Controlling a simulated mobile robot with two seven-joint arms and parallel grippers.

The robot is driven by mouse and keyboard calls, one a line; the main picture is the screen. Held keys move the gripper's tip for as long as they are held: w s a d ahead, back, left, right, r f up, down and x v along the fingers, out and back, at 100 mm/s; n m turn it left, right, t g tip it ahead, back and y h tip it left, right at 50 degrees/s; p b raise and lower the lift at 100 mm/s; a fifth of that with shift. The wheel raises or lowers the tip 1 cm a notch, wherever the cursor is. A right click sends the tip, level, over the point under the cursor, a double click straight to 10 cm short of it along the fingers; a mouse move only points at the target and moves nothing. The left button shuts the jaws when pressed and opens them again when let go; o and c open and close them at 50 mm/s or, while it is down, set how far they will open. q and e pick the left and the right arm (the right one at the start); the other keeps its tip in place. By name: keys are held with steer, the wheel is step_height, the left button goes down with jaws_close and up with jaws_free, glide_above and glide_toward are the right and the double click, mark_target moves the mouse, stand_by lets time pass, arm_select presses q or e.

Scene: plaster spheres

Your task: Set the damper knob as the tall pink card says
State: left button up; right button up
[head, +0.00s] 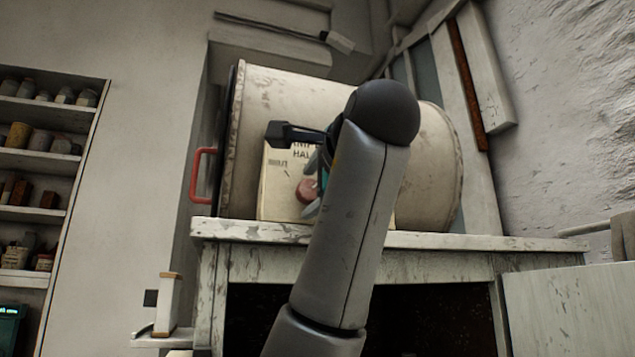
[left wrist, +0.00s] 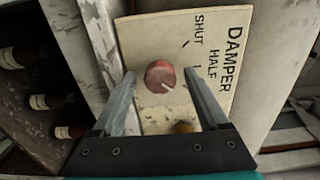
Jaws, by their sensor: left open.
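The damper knob is a round red knob (head: 307,190) on a cream panel (head: 275,195) in front of the big pale drum; it also shows in the left wrist view (left wrist: 160,77). There the panel (left wrist: 150,35) reads DAMPER, SHUT and a partly worn HALF. A pale pointer mark on the knob points to the lower right of that picture. My left gripper (head: 314,183) is open, its fingers on either side of the knob in the left wrist view; whether they touch it I cannot tell. The tall pink card is not in view. My right gripper is not in view.
The drum (head: 285,95) lies on a worn white bench (head: 255,230) with a red handle (head: 198,175) at its left end. Shelves of jars (head: 40,110) stand at the left.

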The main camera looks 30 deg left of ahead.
arm_select(q)
steer(key=b+v, duration=0.5)
steer(key=v, duration=1)
steer(key=shift+s, duration=0.15)
